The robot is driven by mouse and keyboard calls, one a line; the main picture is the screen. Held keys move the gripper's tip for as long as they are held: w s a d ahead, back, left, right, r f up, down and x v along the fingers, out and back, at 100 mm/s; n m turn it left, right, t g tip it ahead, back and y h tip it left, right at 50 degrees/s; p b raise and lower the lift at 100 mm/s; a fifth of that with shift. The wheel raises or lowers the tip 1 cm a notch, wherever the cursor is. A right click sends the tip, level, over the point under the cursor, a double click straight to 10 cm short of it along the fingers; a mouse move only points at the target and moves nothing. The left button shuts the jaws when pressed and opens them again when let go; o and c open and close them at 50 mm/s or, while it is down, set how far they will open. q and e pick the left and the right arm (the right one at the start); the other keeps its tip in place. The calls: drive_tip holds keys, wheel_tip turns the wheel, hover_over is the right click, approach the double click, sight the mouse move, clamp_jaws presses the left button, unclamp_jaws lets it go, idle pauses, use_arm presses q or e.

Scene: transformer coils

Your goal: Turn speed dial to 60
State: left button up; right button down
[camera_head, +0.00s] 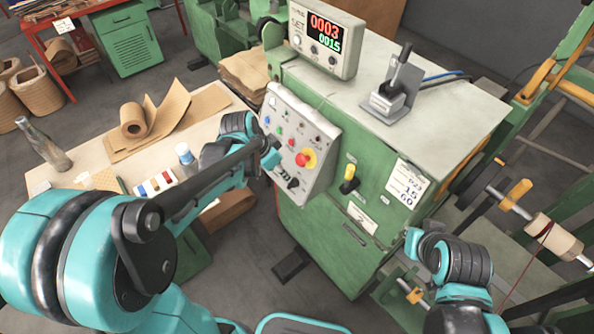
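The control panel (312,127) slopes on the front left of the green machine and carries several coloured buttons and a red emergency stop (305,158) on yellow. A black knob (293,184) with small markings beside it sits low on the panel; it may be the speed dial, but its setting is too small to read. My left gripper (272,157) is at the panel's left edge, left of the emergency stop and above the knob; its fingers are not clear. My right arm is at the lower right, in front of the machine, with its fingers not visible.
A black lever (390,90) stands on the machine top. A yellow-and-black switch (349,180) and a white card (404,184) reading 15 and 60 are on the front. A table (95,160) with paper and a bottle is left.

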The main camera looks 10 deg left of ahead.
sight(289, 184)
use_arm(q)
drive_tip(key=b+x, duration=0.2)
drive_tip(key=x, duration=0.5)
drive_tip(key=shift+f, duration=0.1)
drive_tip(key=shift+c, duration=0.3)
clamp_jaws()
